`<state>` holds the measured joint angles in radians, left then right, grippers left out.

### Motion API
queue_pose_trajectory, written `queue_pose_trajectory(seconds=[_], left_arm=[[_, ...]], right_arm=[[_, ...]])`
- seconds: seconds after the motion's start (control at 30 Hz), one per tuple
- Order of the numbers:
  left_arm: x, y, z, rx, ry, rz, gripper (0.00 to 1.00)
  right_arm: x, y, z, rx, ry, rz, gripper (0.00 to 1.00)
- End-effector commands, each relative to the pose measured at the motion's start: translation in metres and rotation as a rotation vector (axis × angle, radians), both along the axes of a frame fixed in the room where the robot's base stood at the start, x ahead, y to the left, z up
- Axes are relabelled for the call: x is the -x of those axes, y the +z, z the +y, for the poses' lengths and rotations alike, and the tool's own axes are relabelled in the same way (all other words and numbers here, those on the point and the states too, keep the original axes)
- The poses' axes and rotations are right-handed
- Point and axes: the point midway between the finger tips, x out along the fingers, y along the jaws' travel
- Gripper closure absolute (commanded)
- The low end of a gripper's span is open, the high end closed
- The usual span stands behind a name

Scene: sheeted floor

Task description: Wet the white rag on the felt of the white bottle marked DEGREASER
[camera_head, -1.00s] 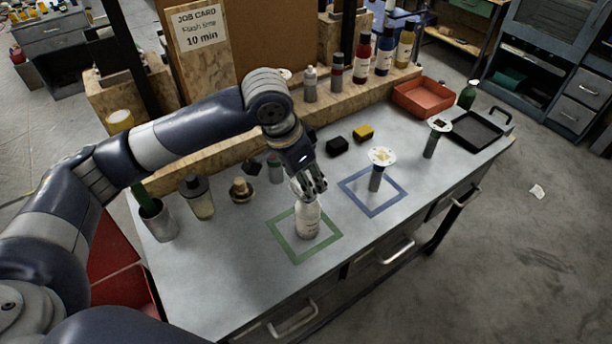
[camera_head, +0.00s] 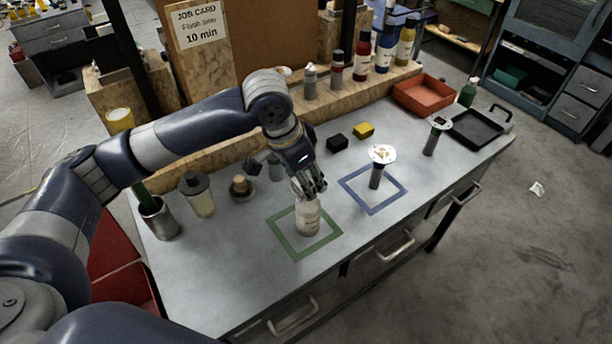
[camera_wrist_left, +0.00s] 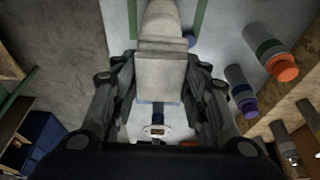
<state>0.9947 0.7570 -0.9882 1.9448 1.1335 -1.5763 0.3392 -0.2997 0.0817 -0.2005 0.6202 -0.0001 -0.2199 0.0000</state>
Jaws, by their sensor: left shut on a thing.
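My left gripper (camera_head: 311,190) is right over the bottle's top, pointing down. My right gripper is not in view.
A round-topped stand (camera_head: 376,178) is in the blue square outline (camera_head: 372,210). Black (camera_head: 337,144) and yellow (camera_head: 363,131) blocks lie behind. A red tray (camera_head: 425,108) and black tray (camera_head: 474,142) are at right. The front bench is clear.

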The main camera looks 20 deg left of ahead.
Motion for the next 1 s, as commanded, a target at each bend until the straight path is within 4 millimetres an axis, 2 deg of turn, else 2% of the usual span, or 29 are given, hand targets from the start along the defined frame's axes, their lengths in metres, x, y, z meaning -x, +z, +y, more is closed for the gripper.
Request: queue_pose_trajectory(seconds=[1.0], left_arm=[[0.0001, -0.0005, -0.0002, 0.001, 0.000, 0.001, 0.78]], right_arm=[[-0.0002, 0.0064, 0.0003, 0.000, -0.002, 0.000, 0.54]])
